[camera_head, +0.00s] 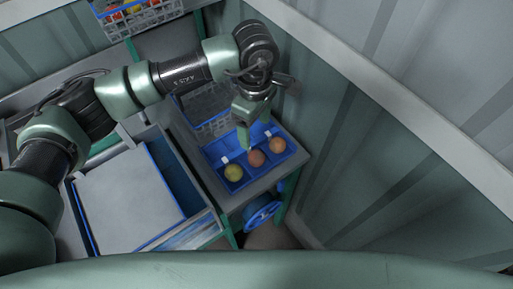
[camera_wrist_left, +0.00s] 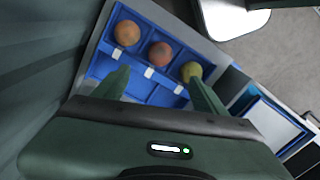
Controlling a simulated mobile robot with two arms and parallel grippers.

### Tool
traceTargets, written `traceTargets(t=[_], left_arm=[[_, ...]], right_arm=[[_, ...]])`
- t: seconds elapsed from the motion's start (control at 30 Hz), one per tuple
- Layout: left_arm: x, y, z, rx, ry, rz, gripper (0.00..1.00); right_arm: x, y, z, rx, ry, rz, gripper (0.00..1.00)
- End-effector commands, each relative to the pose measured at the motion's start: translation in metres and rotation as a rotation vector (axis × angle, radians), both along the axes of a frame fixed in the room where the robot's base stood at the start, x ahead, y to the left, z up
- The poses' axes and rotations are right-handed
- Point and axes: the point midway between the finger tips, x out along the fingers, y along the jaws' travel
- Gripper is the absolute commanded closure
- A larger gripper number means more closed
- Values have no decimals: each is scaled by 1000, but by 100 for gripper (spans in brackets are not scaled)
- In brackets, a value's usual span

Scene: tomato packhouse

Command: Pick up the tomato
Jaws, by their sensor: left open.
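Three tomatoes sit in a row in compartments of a blue tray (camera_head: 214,153): a yellow-green tomato (camera_head: 233,172), a red-orange tomato (camera_head: 256,158) in the middle and an orange tomato (camera_head: 277,145). The wrist view shows the orange tomato (camera_wrist_left: 127,33), the red-orange tomato (camera_wrist_left: 161,52) and the yellow-green tomato (camera_wrist_left: 191,71). My left gripper (camera_head: 246,147) points down over the tray beside the middle tomato. In the left wrist view its fingers (camera_wrist_left: 158,78) are spread and empty. Its height above the tray is hard to judge. My right gripper is not in view.
A larger bin with a pale panel (camera_head: 125,195) stands left of the tray. A grey mesh crate (camera_head: 212,125) is behind the tray. A crate of tomatoes (camera_head: 140,16) stands at the top. A corrugated wall (camera_head: 370,180) closes the right side.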

Motion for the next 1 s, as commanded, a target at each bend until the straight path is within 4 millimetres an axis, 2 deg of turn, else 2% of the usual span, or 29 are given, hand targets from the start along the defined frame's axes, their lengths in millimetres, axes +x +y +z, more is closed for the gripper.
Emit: traceTargets(t=[0.03,0.3,0.43,0.57,0.7,0.87,1.0], left_arm=[[0,0,-14,-1,1,-1,28],[-1,-1,-49,-2,0,-1,28],[-1,-1,-59,-2,0,0,28],[-1,-1,-65,-1,3,0,28],[-1,-1,-79,-2,5,0,28],[-1,0,-97,0,5,1,28],[0,0,-120,-1,6,1,28]], right_arm=[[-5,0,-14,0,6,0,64],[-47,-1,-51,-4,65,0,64],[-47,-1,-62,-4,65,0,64],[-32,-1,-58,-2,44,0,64],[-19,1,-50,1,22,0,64],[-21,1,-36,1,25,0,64],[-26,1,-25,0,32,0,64]])
